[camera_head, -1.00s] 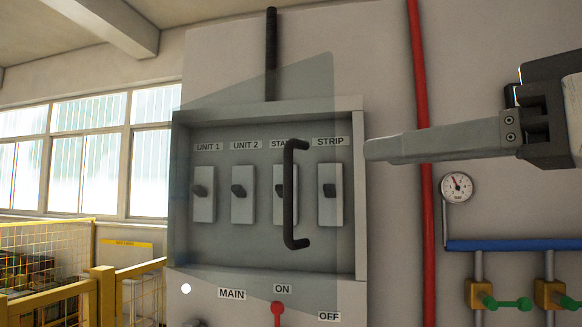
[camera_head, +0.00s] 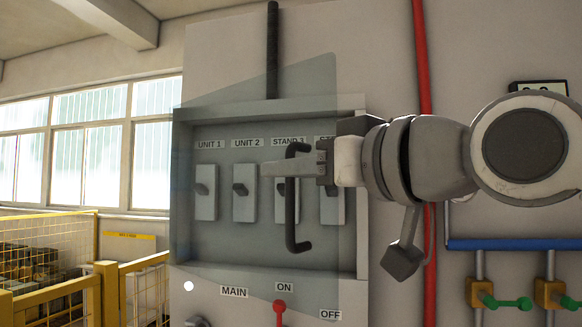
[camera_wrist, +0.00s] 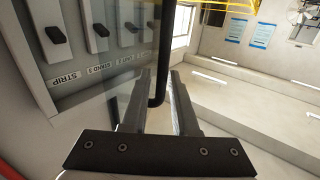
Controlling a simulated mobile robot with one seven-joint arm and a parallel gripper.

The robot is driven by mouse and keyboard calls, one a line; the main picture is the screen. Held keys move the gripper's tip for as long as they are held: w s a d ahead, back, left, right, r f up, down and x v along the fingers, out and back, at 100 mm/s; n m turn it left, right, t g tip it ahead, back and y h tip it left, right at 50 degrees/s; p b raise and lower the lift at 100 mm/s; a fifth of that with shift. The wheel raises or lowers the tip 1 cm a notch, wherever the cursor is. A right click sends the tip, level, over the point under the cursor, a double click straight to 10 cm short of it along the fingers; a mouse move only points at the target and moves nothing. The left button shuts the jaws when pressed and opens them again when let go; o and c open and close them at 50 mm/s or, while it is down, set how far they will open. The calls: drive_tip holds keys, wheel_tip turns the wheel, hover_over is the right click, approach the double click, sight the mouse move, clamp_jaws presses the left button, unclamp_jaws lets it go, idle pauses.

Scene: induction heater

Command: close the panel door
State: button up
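The panel door is a see-through tinted sheet (camera_head: 316,95), standing partly open in front of the grey switch box. Its dark bar handle (camera_head: 290,215) is upright near the door's right part. My gripper (camera_head: 272,168) reaches in from the right at the handle's upper half, its fingers crossing the bar in the head view. In the wrist view the gripper (camera_wrist: 161,74) is open, and the handle (camera_wrist: 156,88) shows between its two fingers. A gap shows between the bar and the right finger; contact with the left finger is unclear.
Several switches, such as the one under UNIT 1 (camera_head: 206,192), sit inside the box. A red lever (camera_head: 279,308) is below it. A red pipe (camera_head: 424,55) and a blue pipe (camera_head: 515,244) are to the right. A yellow fence (camera_head: 50,250) is at left.

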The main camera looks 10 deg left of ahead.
clamp_jaws()
idle(1.4)
